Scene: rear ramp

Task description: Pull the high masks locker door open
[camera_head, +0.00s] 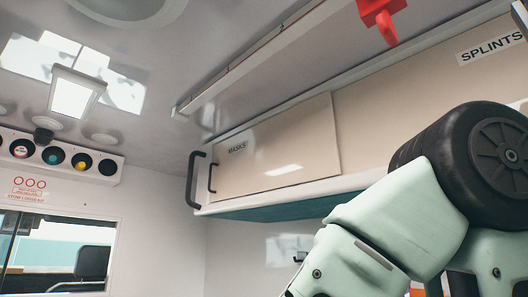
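The masks locker door (275,150) is a beige panel high on the wall, labelled MASKS at its upper left. It looks shut, lying nearly flush beside the neighbouring panel. A black handle (211,178) sits at its left edge. My arm, pale green with a black joint, fills the lower right of the head view. My gripper is not visible; the arm's far end runs out of the bottom of the picture. Nothing of mine is seen touching the handle or door.
A larger black grab bar (191,180) stands just left of the locker handle. A splints locker panel (430,95) adjoins on the right, partly behind my arm. A red hook-like fitting (381,15) hangs from the ceiling. A ceiling rail (250,58) runs above the lockers.

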